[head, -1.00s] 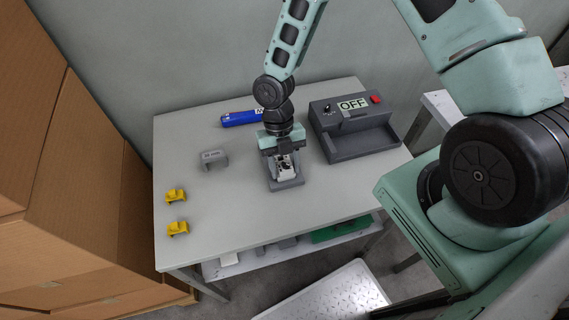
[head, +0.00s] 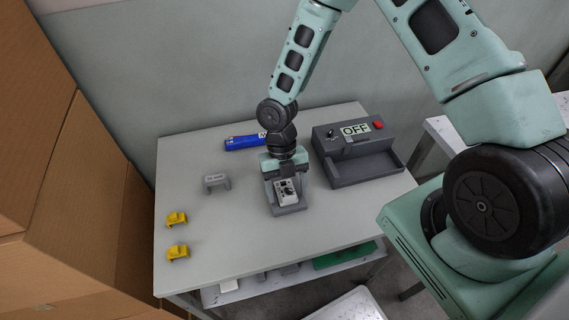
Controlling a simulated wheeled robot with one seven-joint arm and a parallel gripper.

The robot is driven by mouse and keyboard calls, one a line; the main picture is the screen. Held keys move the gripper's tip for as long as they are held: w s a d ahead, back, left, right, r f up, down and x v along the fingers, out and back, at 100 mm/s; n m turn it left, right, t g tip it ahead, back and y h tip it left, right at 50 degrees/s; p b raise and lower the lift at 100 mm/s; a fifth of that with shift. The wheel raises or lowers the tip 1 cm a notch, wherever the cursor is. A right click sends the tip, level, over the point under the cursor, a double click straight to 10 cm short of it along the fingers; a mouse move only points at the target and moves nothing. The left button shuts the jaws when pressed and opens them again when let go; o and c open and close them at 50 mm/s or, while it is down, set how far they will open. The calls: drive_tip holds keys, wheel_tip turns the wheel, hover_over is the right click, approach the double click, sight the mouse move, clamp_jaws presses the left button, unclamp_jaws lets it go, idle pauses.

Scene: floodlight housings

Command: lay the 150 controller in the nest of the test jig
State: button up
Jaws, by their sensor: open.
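A small light-grey controller with dark parts on its face (head: 286,188) sits in a small dark-grey holder (head: 291,209) near the middle of the table. Any 150 marking on it is too small to read. My gripper (head: 287,172) is open, pointing down at the far edge of the controller and partly hiding it. Whether its fingers touch the controller I cannot tell. A larger dark-grey box with a knob, an OFF display and a red button (head: 377,125) stands to the right. It looks like the test jig (head: 338,147), and its walled front recess (head: 365,169) is empty.
A blue item (head: 241,142) lies behind my gripper. A grey labelled bracket (head: 216,181) and two yellow pieces (head: 177,218) (head: 178,252) are at the left of the table (head: 235,260). The front of the table is clear. Cardboard boxes (head: 60,180) stand at left.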

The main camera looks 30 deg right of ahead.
drive_tip(key=b+v, duration=0.1)
drive_tip(key=v, duration=1.5)
drive_tip(key=shift+w+d+r, duration=0.1)
drive_tip(key=shift+r, duration=0.2)
drive_tip(key=s+a+r+m+t, duration=0.1)
drive_tip(key=s+a+r+m, duration=0.1)
drive_tip(key=s+m, duration=0.5)
drive_tip(key=s+a+r+m+t, duration=0.2)
drive_tip(key=s+r+m, duration=0.3)
drive_tip(key=m, duration=0.5)
drive_tip(key=s+a+r+m+t, duration=0.1)
drive_tip(key=s+a+r+m, duration=0.2)
drive_tip(key=s+m, duration=0.5)
drive_tip(key=shift+s+a+r+m, duration=0.35)
drive_tip(key=shift+s+r+m, duration=0.05)
drive_tip(key=shift+r+m, duration=0.25)
drive_tip(key=shift+w+d, duration=0.1)
drive_tip(key=shift+d, duration=0.1)
